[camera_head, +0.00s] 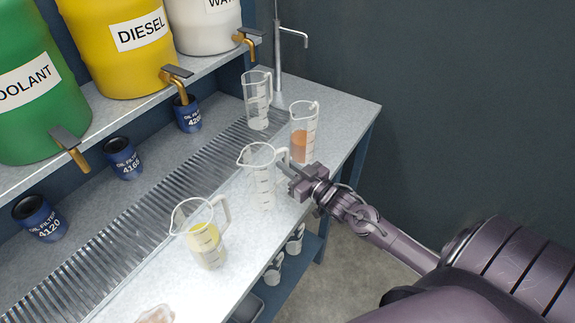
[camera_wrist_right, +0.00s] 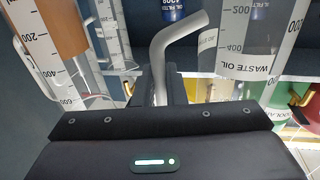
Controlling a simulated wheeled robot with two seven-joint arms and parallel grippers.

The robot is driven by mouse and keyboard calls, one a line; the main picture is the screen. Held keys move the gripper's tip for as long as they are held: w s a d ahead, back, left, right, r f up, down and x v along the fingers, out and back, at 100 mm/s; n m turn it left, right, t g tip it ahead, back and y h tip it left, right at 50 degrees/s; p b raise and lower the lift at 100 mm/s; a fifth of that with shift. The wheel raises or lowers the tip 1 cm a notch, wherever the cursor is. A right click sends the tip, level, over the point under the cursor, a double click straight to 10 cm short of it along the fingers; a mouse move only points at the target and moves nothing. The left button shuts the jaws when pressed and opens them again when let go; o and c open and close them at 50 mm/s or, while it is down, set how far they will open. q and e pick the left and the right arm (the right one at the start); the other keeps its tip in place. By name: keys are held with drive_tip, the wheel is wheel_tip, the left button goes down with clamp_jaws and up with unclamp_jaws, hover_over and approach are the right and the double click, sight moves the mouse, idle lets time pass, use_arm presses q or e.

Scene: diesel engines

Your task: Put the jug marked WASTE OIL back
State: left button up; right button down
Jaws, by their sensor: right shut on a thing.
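The clear jug marked WASTE OIL (camera_wrist_right: 243,68) is at the right of the right wrist view. In the head view this jug (camera_head: 263,185) looks empty and upright near the bench's front edge; whether its base touches the bench I cannot tell. My right gripper (camera_head: 296,182) is shut on its handle (camera_wrist_right: 178,45), at the jug's right side. My left gripper is not in view.
A jug with orange liquid (camera_head: 302,143) stands close behind the gripper. An empty jug (camera_head: 257,105) is farther back, and a jug with yellow liquid (camera_head: 206,247) is nearer. A grated drain strip (camera_head: 165,205) runs along the bench (camera_head: 345,103) below the taps.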

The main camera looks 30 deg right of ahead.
drive_tip(key=c, duration=1.5)
unclamp_jaws()
drive_tip(key=shift+f, duration=0.1)
drive_tip(key=shift+s, duration=0.15)
drive_tip(key=s+d+b, duration=0.2)
drive_tip(key=s, duration=0.9)
drive_tip(key=s+d+f+m+g+h, duration=0.1)
drive_tip(key=s+d+f+g+h, duration=0.2)
drive_tip(key=f, duration=1)
drive_tip(key=s+f+m+g+h, duration=0.1)
drive_tip(key=s+f+m+g, duration=0.15)
drive_tip(key=s+f, duration=0.75)
drive_tip(key=s+a+f+n+g, duration=0.1)
drive_tip(key=s+a+f+g, duration=0.2)
drive_tip(key=s+a+f, duration=0.2)
drive_tip(key=s+a+f+n+g, duration=0.1)
drive_tip(key=s+a+f+g, duration=0.3)
drive_tip(key=s+f, duration=0.4)
drive_tip(key=s+a+f+n+g, duration=0.2)
drive_tip(key=s+a+f+g, duration=0.2)
drive_tip(key=f, duration=0.9)
drive_tip(key=s+a, duration=0.3)
drive_tip(key=shift+s+f+y, duration=0.15)
drive_tip(key=shift+f+y, duration=0.05)
drive_tip(key=shift+y, duration=0.1)
